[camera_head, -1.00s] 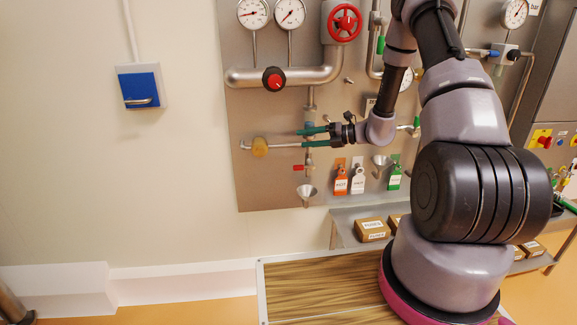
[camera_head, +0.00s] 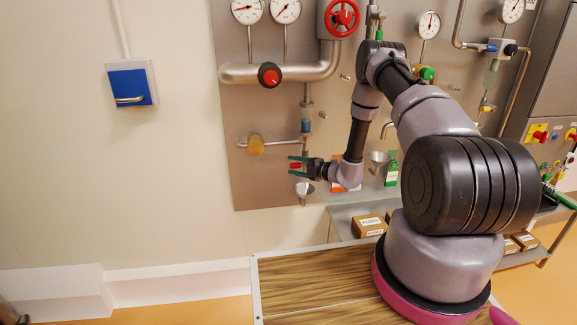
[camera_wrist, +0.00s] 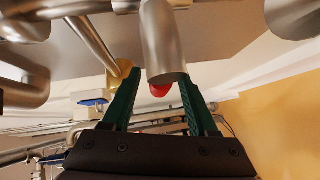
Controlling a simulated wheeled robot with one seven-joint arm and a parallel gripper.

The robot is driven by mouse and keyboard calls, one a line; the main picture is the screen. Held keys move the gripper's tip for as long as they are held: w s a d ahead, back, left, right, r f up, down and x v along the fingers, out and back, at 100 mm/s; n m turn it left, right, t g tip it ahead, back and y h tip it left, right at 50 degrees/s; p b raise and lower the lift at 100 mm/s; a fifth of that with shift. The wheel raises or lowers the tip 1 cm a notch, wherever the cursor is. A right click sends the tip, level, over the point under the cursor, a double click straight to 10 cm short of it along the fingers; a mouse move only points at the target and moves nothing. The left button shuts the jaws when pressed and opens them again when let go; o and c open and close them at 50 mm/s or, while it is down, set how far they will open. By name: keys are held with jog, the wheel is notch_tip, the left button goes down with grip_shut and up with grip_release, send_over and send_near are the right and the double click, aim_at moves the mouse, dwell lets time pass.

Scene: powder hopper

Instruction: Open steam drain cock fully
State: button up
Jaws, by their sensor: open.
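The small red-handled cock (camera_head: 296,165) is on the vertical drain pipe on the wall panel, above a small funnel (camera_head: 304,188). My gripper (camera_head: 291,165) is open, its green fingers one above the other, on either side of the red handle in the head view. In the wrist view, my gripper (camera_wrist: 160,80) has the grey pipe (camera_wrist: 163,45) and a bit of the red handle (camera_wrist: 160,90) between its fingers. I see no clear grip on the handle. Most of the handle is hidden behind the pipe in the wrist view.
A thick pipe with a red knob (camera_head: 269,75) and a red handwheel (camera_head: 342,17) are higher.

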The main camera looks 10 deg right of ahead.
jog(key=shift+x, duration=1.5)
grip_shut()
dwell(0.4)
